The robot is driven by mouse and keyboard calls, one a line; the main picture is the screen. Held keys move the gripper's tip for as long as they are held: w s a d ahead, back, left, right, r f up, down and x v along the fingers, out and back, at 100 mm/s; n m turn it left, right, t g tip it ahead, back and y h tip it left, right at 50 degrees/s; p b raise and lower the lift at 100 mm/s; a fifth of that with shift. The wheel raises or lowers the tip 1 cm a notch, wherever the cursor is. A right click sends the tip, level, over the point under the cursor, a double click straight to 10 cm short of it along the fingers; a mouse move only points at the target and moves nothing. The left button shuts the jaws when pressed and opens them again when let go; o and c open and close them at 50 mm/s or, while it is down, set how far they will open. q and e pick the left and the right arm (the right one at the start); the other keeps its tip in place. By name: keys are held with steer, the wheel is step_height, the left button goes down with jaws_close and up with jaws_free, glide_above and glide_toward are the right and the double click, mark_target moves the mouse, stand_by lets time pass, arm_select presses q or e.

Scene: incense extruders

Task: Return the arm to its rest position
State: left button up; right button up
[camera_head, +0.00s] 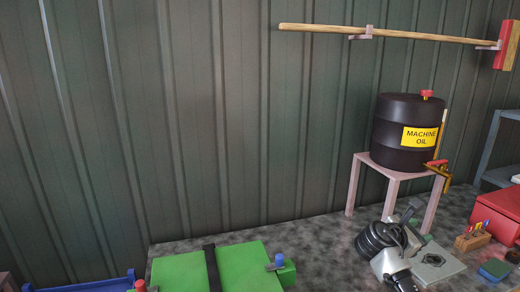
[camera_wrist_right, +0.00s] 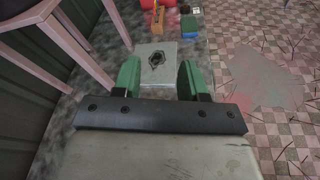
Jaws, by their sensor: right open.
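A grey plate (camera_head: 442,266) with a dark hexagonal mark lies below and beyond the gripper. The plate also shows past the fingertips in the right wrist view (camera_wrist_right: 148,76), apart from them. My left gripper is not in view.
A black machine oil drum (camera_head: 388,135) stands on a pinkish stand (camera_head: 404,178) behind the gripper. A red box (camera_head: 497,212) and a wooden tool block (camera_head: 473,241) are at right. A green machine (camera_head: 240,262) and a blue tray (camera_head: 95,284) are at lower left.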

steer(key=s+a+f+m+y, duration=0.4)
steer(key=s+a+f, duration=0.2)
steer(key=s+f, duration=0.35)
steer(key=s+a+f+m+y, duration=0.35)
steer(key=s+a+f, duration=0.25)
steer(key=s+f, duration=0.35)
steer(key=s+a+m+g+y, duration=0.1)
steer(key=s+a+m+y, duration=0.3)
steer(key=s, duration=0.6)
steer(key=s+a+m+g+y, duration=0.25)
steer(key=s+m, duration=0.35)
steer(key=s, duration=0.4)
step_height(320, 180, down, 28)
steer(key=s, duration=0.2)
steer(key=s+d+f+g, duration=0.2)
steer(key=s+f, duration=1.2)
steer(key=s, duration=0.1)
steer(key=shift+s+f, duration=0.3)
steer(key=shift+f, duration=0.05)
